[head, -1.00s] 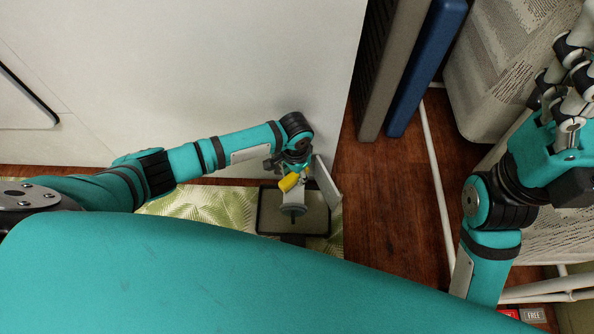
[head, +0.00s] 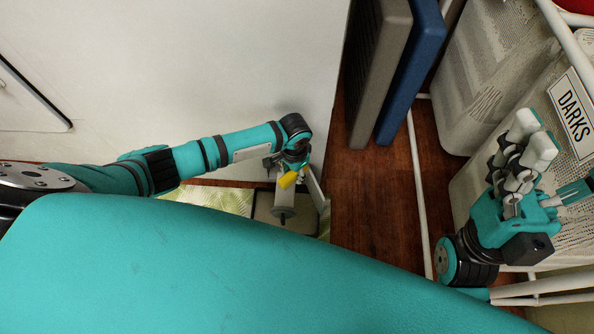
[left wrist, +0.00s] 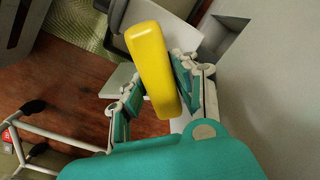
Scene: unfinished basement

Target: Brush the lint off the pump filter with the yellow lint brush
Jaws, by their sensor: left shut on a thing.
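The yellow lint brush (head: 287,180) is held in my left gripper (head: 290,163), low beside the white machine's front. In the left wrist view the brush's rounded yellow body (left wrist: 154,62) stands between the two fingers of my left gripper (left wrist: 156,84), which is shut on it. A grey, round-ended part that looks like the pump filter (head: 283,205) shows just below the brush in the head view. I cannot tell whether brush and filter touch. My right gripper (head: 530,140) is raised at the right, away from the filter; its finger gap is unclear.
The white machine front (head: 190,70) stands behind my left arm. A shallow tray (head: 265,205) and a patterned green cloth (head: 215,198) lie below. Grey (head: 383,70) and blue (head: 412,75) panels lean nearby. A hamper labelled DARKS (head: 570,115) stands right. Wooden floor (head: 370,210) lies between.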

